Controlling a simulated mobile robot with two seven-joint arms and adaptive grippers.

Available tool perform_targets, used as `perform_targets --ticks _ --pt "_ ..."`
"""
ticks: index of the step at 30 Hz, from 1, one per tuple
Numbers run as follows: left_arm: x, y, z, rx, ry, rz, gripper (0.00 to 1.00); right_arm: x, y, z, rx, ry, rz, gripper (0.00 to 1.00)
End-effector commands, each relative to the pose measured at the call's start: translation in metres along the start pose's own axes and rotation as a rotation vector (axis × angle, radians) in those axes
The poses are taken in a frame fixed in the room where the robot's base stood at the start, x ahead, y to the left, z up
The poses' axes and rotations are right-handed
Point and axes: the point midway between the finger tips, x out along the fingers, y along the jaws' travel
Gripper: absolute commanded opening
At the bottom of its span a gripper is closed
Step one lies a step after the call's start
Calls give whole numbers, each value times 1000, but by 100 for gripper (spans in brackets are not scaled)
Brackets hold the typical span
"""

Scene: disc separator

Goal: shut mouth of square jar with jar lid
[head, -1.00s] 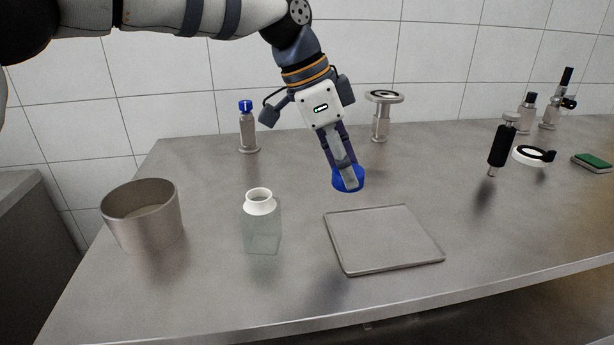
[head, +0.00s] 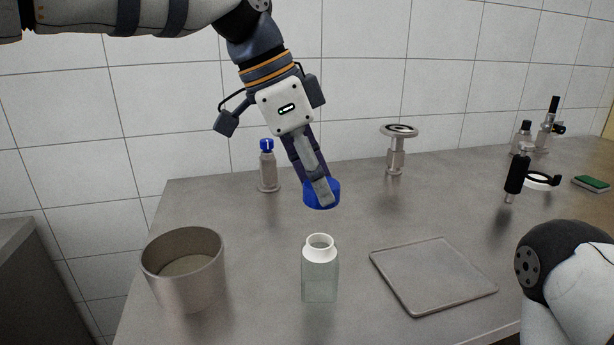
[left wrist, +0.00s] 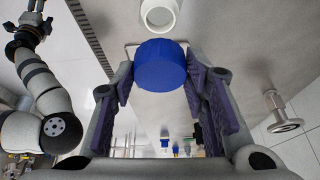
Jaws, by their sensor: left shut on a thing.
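The square jar (head: 320,281) is clear with a white neck and stands upright on the steel table. Its mouth is open at the top. The blue jar lid (head: 328,201) is held in my left gripper (head: 318,190), which is shut on it. The lid is in the air above and beyond the jar, apart from it. In the left wrist view the lid (left wrist: 160,65) sits between the finger pads, and the jar's white mouth (left wrist: 160,14) shows at the top edge. In the left wrist view my right gripper (left wrist: 27,28) shows small at the upper left, its jaws unclear.
A round metal pot (head: 184,288) stands left of the jar and a flat square tray (head: 432,307) lies to its right. A blue-topped bottle (head: 267,170) and a round-topped metal stand (head: 397,150) are behind. A tool with a ring (head: 518,170) is at the right.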

Motion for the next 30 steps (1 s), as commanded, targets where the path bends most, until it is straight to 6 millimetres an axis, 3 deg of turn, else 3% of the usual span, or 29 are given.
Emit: perform_targets --ticks 6,21,30 --pt "0 0 0 0 1 -2 7 -3 0 -2 0 11 0 71" --pt "48 0 20 -1 0 0 7 -2 0 -2 0 7 -1 71" --pt "52 0 22 -1 0 0 7 -2 0 -2 0 7 -1 71"
